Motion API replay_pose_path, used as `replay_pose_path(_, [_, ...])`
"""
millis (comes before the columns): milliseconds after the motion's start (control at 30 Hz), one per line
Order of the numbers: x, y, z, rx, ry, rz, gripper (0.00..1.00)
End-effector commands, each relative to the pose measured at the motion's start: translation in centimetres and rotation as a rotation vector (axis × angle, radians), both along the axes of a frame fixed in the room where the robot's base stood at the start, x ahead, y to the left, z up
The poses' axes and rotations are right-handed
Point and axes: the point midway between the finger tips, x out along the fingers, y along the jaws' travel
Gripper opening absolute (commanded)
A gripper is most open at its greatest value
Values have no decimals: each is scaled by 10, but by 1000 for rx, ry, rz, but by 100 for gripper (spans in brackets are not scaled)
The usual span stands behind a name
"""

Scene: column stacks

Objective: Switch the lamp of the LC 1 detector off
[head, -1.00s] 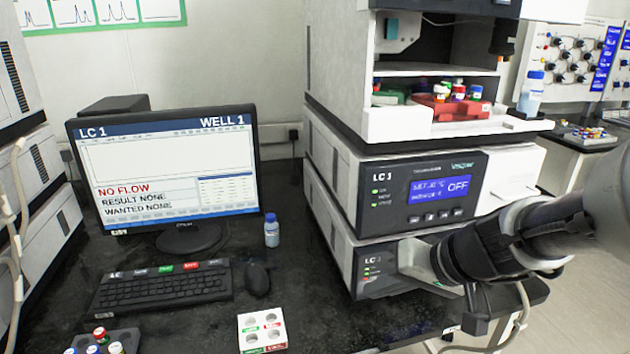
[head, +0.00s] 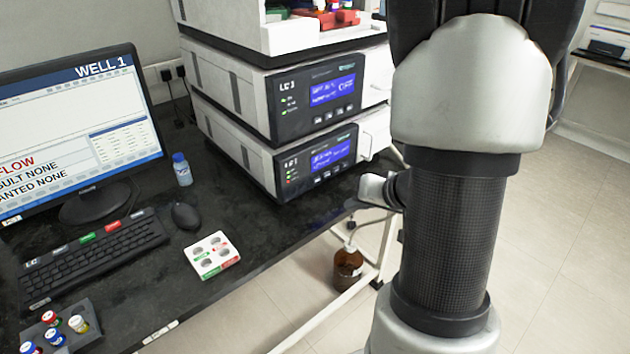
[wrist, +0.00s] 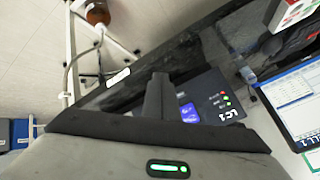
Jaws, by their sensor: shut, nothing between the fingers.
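The lower LC 1 unit (head: 284,180), a white box with a dark front, stands at the bottom of the stack; I take it for the detector. Its blue display (head: 331,154) is lit, with text too small to read. Small green and red lights show left of it. The wrist view shows its dark front (wrist: 212,112), upside down, partly behind my fingers. My gripper (head: 366,188) is shut and empty, in front of and right of this unit, apart from it. In the wrist view my closed fingers (wrist: 158,82) stick up mid-picture. I cannot make out a lamp key.
Another LC 1 unit (head: 275,100) with a lit display sits directly above. A monitor (head: 75,130), keyboard (head: 92,255), mouse (head: 185,215), small bottle (head: 182,169) and white vial holder (head: 212,256) occupy the bench. A brown bottle (head: 348,262) stands below the bench edge. My arm hides the right side.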

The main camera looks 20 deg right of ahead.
Motion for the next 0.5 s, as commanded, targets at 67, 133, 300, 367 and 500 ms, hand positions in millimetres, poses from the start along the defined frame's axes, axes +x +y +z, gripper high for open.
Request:
replay_pose_path(67, [0,-2,-1,-3,0,-5,0])
replay_pose_path(133, [0,-3,-1,-3,0,-5,0])
replay_pose_path(300, [0,-2,-1,-3,0,-5,0])
replay_pose_path(367, [0,-2,-1,-3,-1,-4,0])
replay_pose_path(500, [5,0,1,-2,0,-2,0])
